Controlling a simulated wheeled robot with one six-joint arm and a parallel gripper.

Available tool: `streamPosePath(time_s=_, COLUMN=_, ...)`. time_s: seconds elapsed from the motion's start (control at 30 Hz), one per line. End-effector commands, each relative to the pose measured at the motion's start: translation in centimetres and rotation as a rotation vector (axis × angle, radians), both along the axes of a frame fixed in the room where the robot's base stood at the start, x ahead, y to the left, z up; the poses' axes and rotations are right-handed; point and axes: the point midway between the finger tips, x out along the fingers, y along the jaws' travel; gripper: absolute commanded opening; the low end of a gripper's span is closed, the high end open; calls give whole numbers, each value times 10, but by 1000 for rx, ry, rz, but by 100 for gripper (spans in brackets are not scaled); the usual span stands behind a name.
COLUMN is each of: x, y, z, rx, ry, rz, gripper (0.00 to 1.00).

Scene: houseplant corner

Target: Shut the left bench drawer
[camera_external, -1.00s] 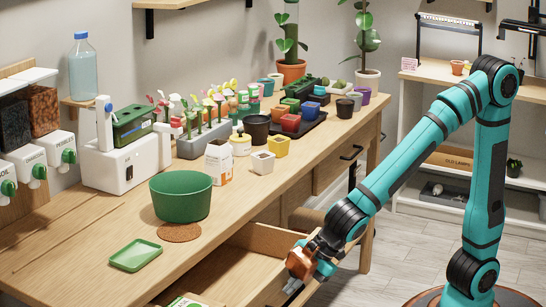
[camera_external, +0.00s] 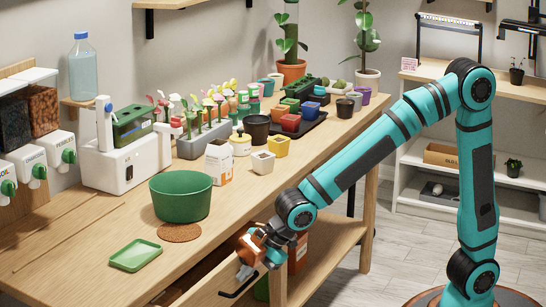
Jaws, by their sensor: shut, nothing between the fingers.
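The left bench drawer (camera_external: 215,284) is at the bottom of the view, under the front edge of the bench. Its wooden front with a black bar handle (camera_external: 238,287) stands close to the bench, and a narrow strip of its inside seems to show behind the front. My gripper (camera_external: 244,271) is shut and empty, low at the top of the drawer front, just above the handle. It appears to touch the front, but the contact is too small to be sure. My gripper and wrist hide part of the drawer's right end.
On the bench (camera_external: 95,225) near this edge are a green bowl (camera_external: 181,197), a green tray (camera_external: 135,255) and a round brown mat (camera_external: 179,233). Floor to the right is clear around my base.

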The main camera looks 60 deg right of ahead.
Motion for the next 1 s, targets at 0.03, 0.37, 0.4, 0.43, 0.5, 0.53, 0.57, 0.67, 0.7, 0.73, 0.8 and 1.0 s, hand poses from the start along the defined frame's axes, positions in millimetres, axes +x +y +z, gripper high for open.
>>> streamPosePath(time_s=0.03, x=9, y=0, z=-1, rx=1, ry=1, rz=-3, gripper=0)
streamPosePath(time_s=0.37, x=39, y=0, z=0, rx=0, ry=0, rz=-1, gripper=0)
streamPosePath(time_s=0.4, x=40, y=0, z=0, rx=0, ry=0, rz=0, gripper=0)
streamPosePath(time_s=0.43, x=40, y=0, z=0, rx=0, ry=0, rz=0, gripper=0)
streamPosePath(time_s=0.5, x=41, y=0, z=0, rx=0, ry=0, rz=0, gripper=0)
streamPosePath(time_s=0.53, x=41, y=0, z=0, rx=0, ry=0, rz=0, gripper=0)
streamPosePath(time_s=0.57, x=41, y=0, z=0, rx=0, ry=0, rz=0, gripper=0)
streamPosePath(time_s=0.67, x=41, y=0, z=0, rx=0, ry=0, rz=0, gripper=0)
streamPosePath(time_s=0.7, x=41, y=0, z=0, rx=0, ry=0, rz=0, gripper=0)
streamPosePath(time_s=0.73, x=41, y=0, z=0, rx=0, ry=0, rz=0, gripper=0)
streamPosePath(time_s=0.8, x=41, y=0, z=0, rx=0, ry=0, rz=0, gripper=0)
streamPosePath(time_s=1.0, x=36, y=-3, z=8, rx=1, ry=0, rz=0, gripper=0)
